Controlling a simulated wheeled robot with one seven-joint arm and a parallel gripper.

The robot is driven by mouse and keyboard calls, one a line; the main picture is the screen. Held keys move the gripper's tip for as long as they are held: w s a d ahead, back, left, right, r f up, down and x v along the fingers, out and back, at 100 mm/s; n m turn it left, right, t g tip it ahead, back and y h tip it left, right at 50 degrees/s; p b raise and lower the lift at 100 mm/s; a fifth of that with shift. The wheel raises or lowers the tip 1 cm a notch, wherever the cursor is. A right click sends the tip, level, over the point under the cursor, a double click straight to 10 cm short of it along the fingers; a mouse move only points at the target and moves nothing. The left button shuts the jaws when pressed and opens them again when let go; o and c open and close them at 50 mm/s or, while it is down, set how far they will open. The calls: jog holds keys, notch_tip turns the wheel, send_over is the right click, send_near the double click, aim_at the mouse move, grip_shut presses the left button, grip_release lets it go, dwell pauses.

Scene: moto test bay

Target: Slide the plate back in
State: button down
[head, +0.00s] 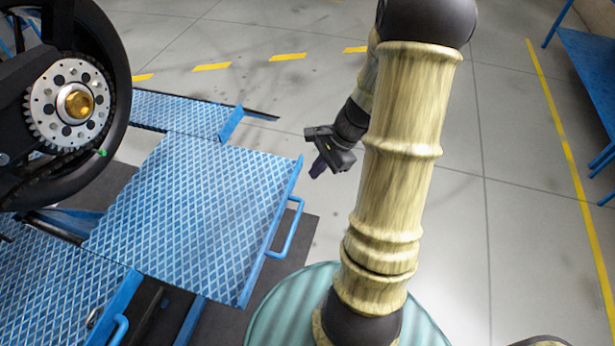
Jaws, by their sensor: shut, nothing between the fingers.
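The plate (200,210) is a blue diamond-tread panel below the motorcycle wheel. It sticks out to the right past the neighbouring blue platform sections. A blue bar handle (288,228) is fixed on its right edge. My gripper (318,169) is shut and empty, just right of the plate's far right corner and apart from the handle. Its fingers point down and to the left. The plate's left end is partly hidden under the wheel.
The motorcycle wheel with its sprocket (68,103) stands over the platform at left. A blue bench (590,70) is at far right. Grey floor with yellow lines is open between.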

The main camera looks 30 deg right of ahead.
jog(key=w+d+f+m+t+y+b, duration=0.1)
jog(key=w+d+f+m+t+b, duration=0.1)
jog(key=d+f+m, duration=0.5)
jog(key=d+m+t+b, duration=0.1)
jog(key=d+m+t, duration=0.1)
jog(key=d, duration=0.2)
jog(key=shift+w+m+t+y, duration=0.2)
jog(key=shift+m+t+y, duration=0.2)
jog(key=b, duration=0.2)
send_near(299, 172)
jog(key=f+x, duration=0.1)
jog(key=x, duration=0.5)
jog(key=shift+r, duration=0.25)
jog(key=shift+w, duration=0.1)
